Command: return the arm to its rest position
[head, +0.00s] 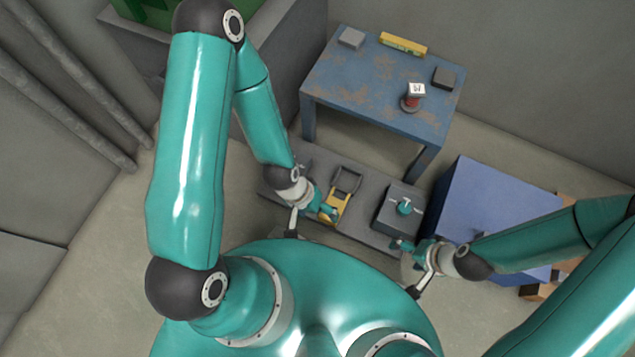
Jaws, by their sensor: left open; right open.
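My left arm comes in from the left, bends at a high elbow and reaches down. My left gripper (311,223) is open beside a yellow object with a dark frame (338,203) on the low grey bench (366,227); I cannot tell whether they touch. My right arm comes in from the right. My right gripper (408,270) is open near the front right end of the bench, in front of a dark box with a teal knob (403,208). Nothing shows between the fingers of either gripper.
A worn blue table (360,88) at the back holds a grey block (352,38), a yellow item (403,44), a dark block (444,77) and a red-and-white piece (413,98). A blue cabinet (490,200) stands right. Pipes (70,115) run along the left wall. Floor is clear at lower left.

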